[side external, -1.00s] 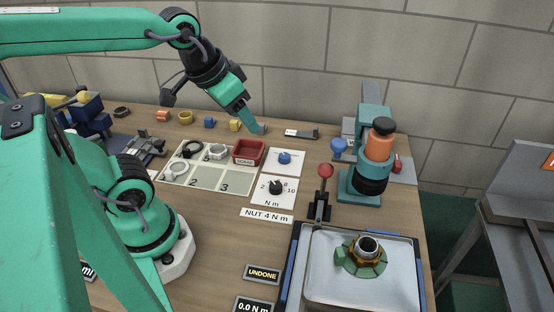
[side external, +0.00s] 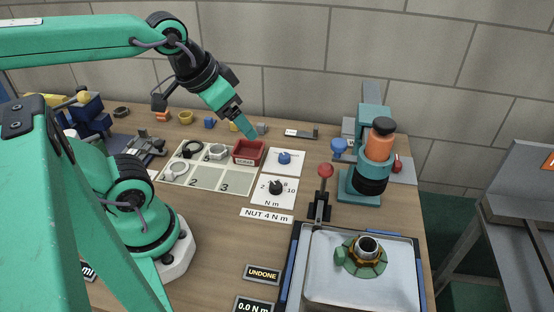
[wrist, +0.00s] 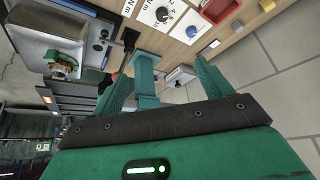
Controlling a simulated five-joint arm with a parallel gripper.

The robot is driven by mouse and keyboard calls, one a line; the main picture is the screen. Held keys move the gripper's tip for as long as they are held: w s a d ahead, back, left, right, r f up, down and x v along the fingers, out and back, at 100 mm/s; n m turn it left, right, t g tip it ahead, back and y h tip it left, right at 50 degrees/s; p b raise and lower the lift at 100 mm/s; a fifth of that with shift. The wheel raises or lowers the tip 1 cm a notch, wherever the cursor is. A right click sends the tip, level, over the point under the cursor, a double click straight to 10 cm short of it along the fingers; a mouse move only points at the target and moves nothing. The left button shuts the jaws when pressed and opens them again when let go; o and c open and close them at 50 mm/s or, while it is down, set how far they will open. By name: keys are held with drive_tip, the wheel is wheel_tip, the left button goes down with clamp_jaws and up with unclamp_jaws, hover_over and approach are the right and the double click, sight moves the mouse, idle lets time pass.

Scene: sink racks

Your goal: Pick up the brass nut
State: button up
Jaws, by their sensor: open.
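A brass-coloured ring, likely the brass nut (side external: 363,251), sits around a grey pipe end on a green fitting (side external: 347,263) in the metal tray at the lower right. The green fitting also shows small at the left of the wrist view (wrist: 62,67); the nut is hard to make out there. My gripper (side external: 250,135) is open and empty, above the back of the bench near the red bin, well behind and left of the nut. In the wrist view my gripper (wrist: 161,72) shows its two fingers apart with nothing between them.
A red bin (side external: 248,151), numbered parts board (side external: 205,179) and dial cards lie on the bench. Several small parts line the back.

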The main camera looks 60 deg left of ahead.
idle(0.3)
drive_tip(key=n+g, duration=0.2)
drive_tip(key=g, duration=0.4)
hover_over(367, 244)
drive_tip(key=s+d, duration=0.1)
wheel_tip(367, 244, down, 6)
drive_tip(key=shift+s+f, duration=0.15)
drive_tip(key=shift+f, duration=1.75)
drive_tip(key=shift+s+f, duration=0.15)
drive_tip(key=shift+f, duration=1.7)
drive_tip(key=c, duration=1.1)
